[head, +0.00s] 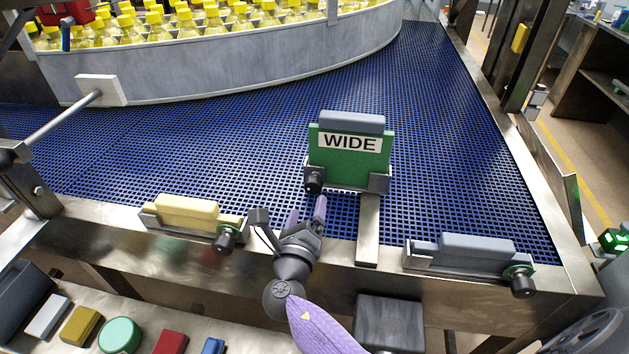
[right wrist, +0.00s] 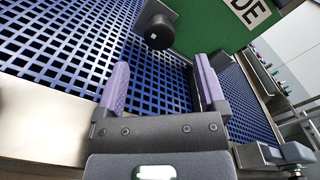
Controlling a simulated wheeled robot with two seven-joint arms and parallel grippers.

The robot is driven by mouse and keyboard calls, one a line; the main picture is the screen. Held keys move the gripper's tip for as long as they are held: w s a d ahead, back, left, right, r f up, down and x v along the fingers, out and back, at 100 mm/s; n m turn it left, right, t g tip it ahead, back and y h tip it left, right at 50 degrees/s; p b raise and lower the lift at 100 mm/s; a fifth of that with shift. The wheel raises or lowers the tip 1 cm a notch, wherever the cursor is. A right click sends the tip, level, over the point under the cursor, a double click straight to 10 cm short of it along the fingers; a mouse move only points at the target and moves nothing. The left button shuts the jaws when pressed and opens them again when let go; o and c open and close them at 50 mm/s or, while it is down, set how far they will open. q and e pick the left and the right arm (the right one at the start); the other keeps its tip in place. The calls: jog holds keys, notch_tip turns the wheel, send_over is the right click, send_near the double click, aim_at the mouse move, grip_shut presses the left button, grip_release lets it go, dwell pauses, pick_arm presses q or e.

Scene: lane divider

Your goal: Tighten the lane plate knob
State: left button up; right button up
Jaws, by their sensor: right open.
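The green lane plate (head: 350,163) marked WIDE stands upright in a metal bracket over the blue belt. A small black knob (head: 314,182) sits at the bracket's lower left end. The knob also shows in the right wrist view (right wrist: 158,32), beyond the fingertips, with the plate (right wrist: 215,22) to its right. My right gripper (head: 306,212) has purple fingers and is just in front of and below the knob, apart from it. In the right wrist view the gripper (right wrist: 162,75) is open, with only belt between its fingers. My left gripper is not in view.
A cream block (head: 186,212) and a grey block (head: 476,254) sit in brackets with black knobs along the metal front rail (head: 335,249). Colored buttons (head: 119,334) line the panel at lower left. Yellow-capped bottles (head: 135,25) stand behind a curved grey wall (head: 210,65).

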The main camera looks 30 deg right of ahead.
aim_at(312, 189)
jog(key=b+x, duration=0.1)
jog(key=x, duration=0.5)
jog(key=shift+f, duration=0.15)
jog(key=shift+w+d+b, duration=0.3)
jog(key=shift+w+d, duration=0.05)
jog(key=shift+w, duration=0.05)
jog(key=shift+c, duration=0.6)
grip_shut()
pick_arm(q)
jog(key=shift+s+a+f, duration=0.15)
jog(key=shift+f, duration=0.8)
pick_arm(e)
jog(key=shift+m, duration=0.4)
